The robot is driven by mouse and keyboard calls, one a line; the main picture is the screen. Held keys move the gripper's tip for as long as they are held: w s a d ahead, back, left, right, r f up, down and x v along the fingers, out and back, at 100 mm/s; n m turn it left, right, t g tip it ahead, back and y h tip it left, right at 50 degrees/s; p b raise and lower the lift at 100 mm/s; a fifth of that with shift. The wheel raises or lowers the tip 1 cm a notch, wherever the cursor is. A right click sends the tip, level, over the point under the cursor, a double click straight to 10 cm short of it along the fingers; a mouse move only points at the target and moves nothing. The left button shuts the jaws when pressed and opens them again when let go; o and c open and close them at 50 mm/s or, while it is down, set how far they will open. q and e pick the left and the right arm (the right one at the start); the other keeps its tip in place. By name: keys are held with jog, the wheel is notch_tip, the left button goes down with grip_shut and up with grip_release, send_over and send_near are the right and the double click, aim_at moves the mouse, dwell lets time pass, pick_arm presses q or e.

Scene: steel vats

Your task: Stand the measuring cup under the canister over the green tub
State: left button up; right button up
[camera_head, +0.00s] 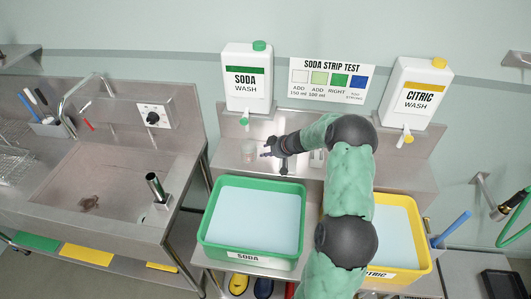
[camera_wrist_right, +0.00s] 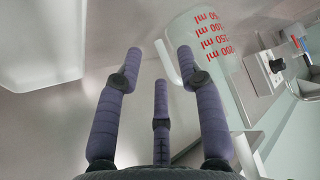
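The clear measuring cup (camera_head: 249,152) stands on the steel ledge behind the green tub (camera_head: 203,226), below the spout of the soda canister (camera_head: 247,88). In the right wrist view the cup (camera_wrist_right: 205,45) shows red ml marks, with its handle toward the fingers. My right gripper (camera_head: 274,147) is just right of the cup in the head view. In the right wrist view its fingers (camera_wrist_right: 159,60) are spread, with the handle near the fingertips; I cannot tell whether they touch. The green tub, labelled SODA, holds pale liquid. My left gripper is not in view.
A yellow tub (camera_head: 422,242) of pale liquid stands at right, partly behind my right arm. The citric canister (camera_head: 411,91) is above it. A strip-test sign (camera_head: 332,80) hangs between the canisters. A steel sink (camera_head: 100,185) lies at left.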

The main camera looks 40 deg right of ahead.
jog(key=v, duration=0.9)
jog(key=shift+s, duration=0.2)
jog(key=shift+r, duration=0.1)
